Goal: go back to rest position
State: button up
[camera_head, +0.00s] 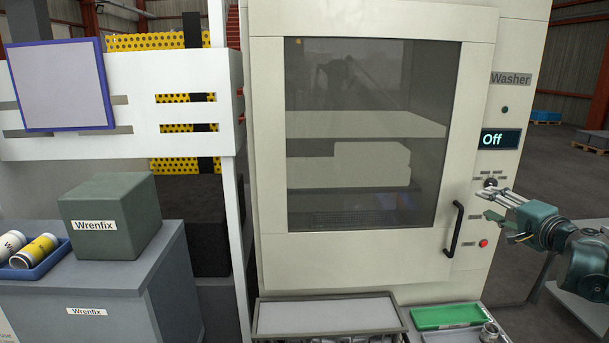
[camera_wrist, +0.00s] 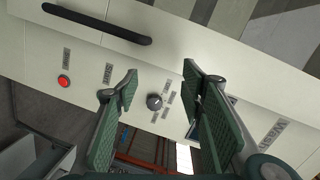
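My gripper (camera_head: 490,205) is at the right of the head view, in front of the washer's control panel. In the wrist view my gripper (camera_wrist: 160,82) has its two green-padded fingers spread apart, with nothing between them but a view of the panel. A dark round knob (camera_wrist: 154,102) on the panel shows between the fingers; I cannot tell whether a finger touches it. The washer (camera_head: 270,150) is closed, and its display (camera_head: 501,139) reads "Off".
The washer's black door handle (camera_head: 453,228) and red button (camera_head: 483,243) are close to my gripper. Below stand a grey-topped tray (camera_head: 325,316) and a green tray (camera_head: 447,316). A dark green Wrenfix box (camera_head: 110,215) and a blue tray (camera_head: 50,256) of cans are at left.

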jog(key=s+a+f+n+g+y, duration=0.1)
jog(key=s+a+f+n+g, duration=0.2)
jog(key=a, duration=0.7)
jog(key=s+a+f+n+g+b, duration=0.15)
jog(key=s+a, duration=0.35)
jog(key=a, duration=0.5)
jog(key=s+a+f+n+g+y, duration=0.1)
jog(key=s+a+f+n+g, duration=0.2)
jog(key=a, duration=0.7)
jog(key=s+a+f+n+h, duration=0.1)
jog(key=s+a+f+n, duration=0.1)
jog(key=s, duration=0.6)
jog(key=s+a+f+n+g+h, duration=0.1)
jog(key=s+a+f, duration=0.3)
jog(key=s, duration=0.4)
jog(key=s+a+f+n+g+h+b, duration=0.1)
jog(key=s+a+f+n, duration=0.2)
jog(key=s+f, duration=0.2)
jog(key=s, duration=0.3)
jog(key=shift+s+a+f, duration=0.25)
jog(key=shift+s+f, duration=0.05)
jog(key=shift+f, duration=0.05)
